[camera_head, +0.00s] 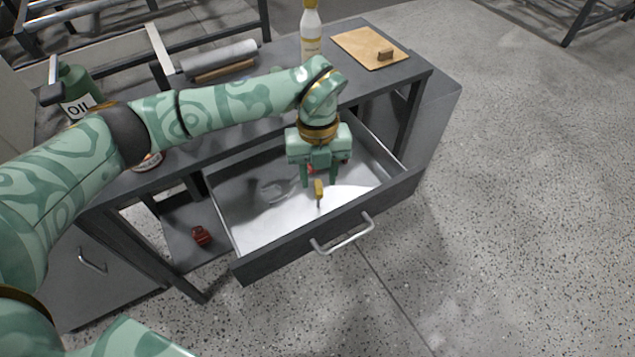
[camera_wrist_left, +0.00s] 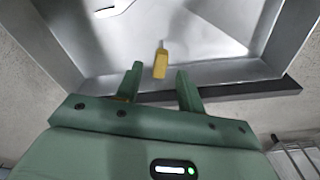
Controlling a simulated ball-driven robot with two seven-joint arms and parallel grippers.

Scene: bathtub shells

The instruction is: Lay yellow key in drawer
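The yellow key (camera_head: 319,189) is within the outline of the open drawer (camera_head: 355,208), its thin shaft pointing toward the drawer front. In the left wrist view the key (camera_wrist_left: 160,64) is just beyond the fingertips, with gaps on both sides. Whether it rests fully on the drawer floor is hard to tell. My left gripper (camera_head: 319,182) is over the drawer, pointing down, with its fingers apart and the key between and just past their tips; its fingers also show in the left wrist view (camera_wrist_left: 158,84). My right gripper is out of view.
A small red object (camera_head: 201,235) is on the lower shelf left of the drawer. On the workbench are a green oil bottle (camera_head: 75,88), a white bottle (camera_head: 311,35) and a wooden board (camera_head: 362,45) with a brown block (camera_head: 385,55). The floor to the right is clear.

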